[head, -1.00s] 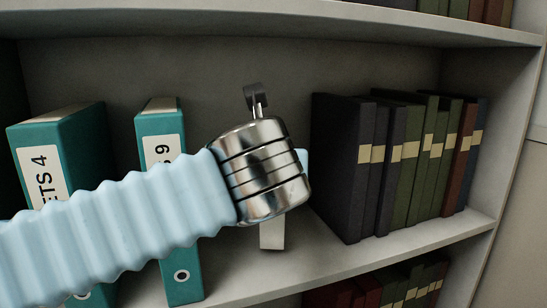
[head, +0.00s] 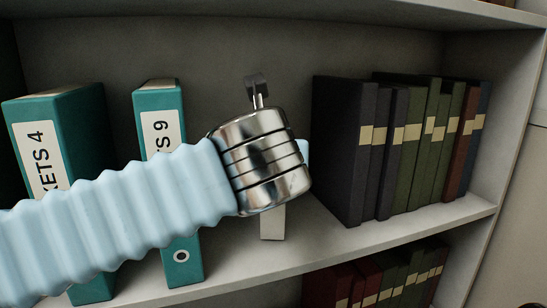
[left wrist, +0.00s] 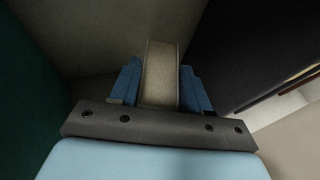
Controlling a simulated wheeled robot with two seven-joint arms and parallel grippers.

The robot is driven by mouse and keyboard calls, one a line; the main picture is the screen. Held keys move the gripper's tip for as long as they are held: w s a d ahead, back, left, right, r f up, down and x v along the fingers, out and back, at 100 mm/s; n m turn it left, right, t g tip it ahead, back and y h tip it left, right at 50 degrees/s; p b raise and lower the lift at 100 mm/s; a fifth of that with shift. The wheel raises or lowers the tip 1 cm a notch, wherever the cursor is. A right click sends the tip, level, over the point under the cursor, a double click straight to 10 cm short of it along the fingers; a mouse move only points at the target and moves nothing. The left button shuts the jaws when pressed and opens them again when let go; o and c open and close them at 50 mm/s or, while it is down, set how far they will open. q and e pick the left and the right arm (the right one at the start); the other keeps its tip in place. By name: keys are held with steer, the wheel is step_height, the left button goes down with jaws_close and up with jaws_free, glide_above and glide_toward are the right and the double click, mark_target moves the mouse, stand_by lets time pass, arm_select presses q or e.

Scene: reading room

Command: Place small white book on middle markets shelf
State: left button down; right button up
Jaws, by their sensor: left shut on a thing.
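The small white book (head: 272,223) is upright on the middle shelf (head: 345,246) of the bookcase, between a teal binder and a row of dark books. My left wrist hides most of it in the head view; only its lower end shows, at or very near the shelf surface. In the left wrist view, the book's pale spine (left wrist: 160,72) is between the two blue fingers of my left gripper (left wrist: 160,85), which is shut on it. My right gripper is in neither view.
Teal binders marked "4" (head: 85,135) and "9" (head: 184,225) stand left of the book. A row of dark books (head: 337,150) stands close on its right. An upper shelf (head: 300,14) runs overhead, and more books (head: 385,280) stand below.

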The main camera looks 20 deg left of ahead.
arm_select(q)
steer(key=shift+f, duration=0.2)
steer(key=shift+c, duration=2.3)
jaws_free()
